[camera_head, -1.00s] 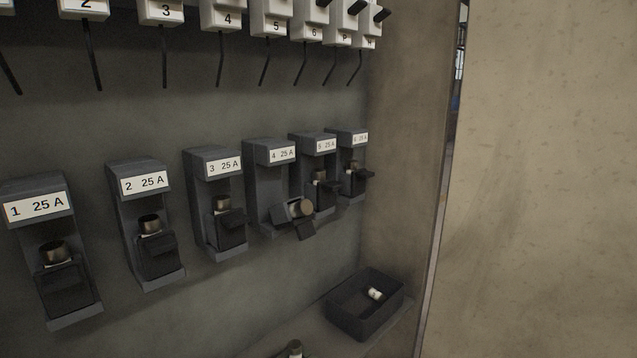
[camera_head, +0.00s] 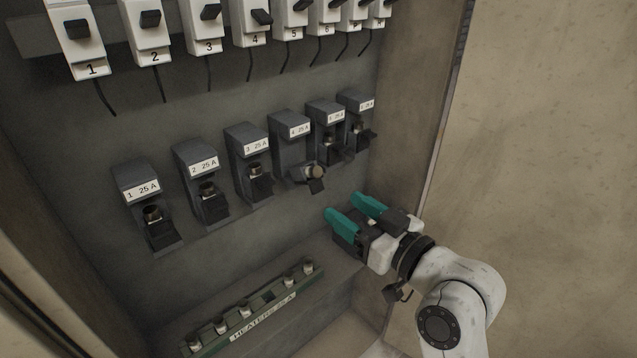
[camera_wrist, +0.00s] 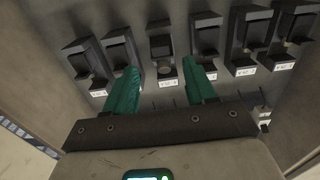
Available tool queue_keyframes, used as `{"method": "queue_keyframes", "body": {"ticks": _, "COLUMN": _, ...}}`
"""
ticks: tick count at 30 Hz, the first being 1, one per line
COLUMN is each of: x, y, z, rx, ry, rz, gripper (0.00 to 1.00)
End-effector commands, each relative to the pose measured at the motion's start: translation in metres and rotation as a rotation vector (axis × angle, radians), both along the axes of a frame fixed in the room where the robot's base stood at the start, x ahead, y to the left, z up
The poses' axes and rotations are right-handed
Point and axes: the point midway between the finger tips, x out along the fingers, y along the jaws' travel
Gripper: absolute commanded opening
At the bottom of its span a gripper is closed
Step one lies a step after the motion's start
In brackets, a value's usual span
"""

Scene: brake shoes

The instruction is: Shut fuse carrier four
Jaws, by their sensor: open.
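The carriers on either side sit more upright. My gripper (camera_head: 346,207) has teal fingers spread apart, with nothing between them. It is below and right of carrier four in the head view, apart from it. In the wrist view, labels appear upside down, and the number four holder (camera_wrist: 160,46) shows between and beyond the fingertips (camera_wrist: 161,66).
Fuse holder three (camera_head: 247,145) and holder five (camera_head: 325,115) flank it closely. White breakers (camera_head: 250,22) with black levers run above. A green rack (camera_head: 300,287) labelled HEATERS holds several fuses on the ledge below. The cabinet's right wall (camera_head: 415,110) is near my arm.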

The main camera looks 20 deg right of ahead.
Motion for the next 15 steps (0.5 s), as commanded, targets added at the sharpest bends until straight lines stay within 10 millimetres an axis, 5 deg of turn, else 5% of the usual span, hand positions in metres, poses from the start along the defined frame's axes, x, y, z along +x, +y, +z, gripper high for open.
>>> {"method": "queue_keyframes", "body": {"ticks": 15, "x": 0.076, "y": 0.026, "z": 0.000, "rx": -0.002, "ry": 0.002, "rz": 0.002, "gripper": 0.55}}
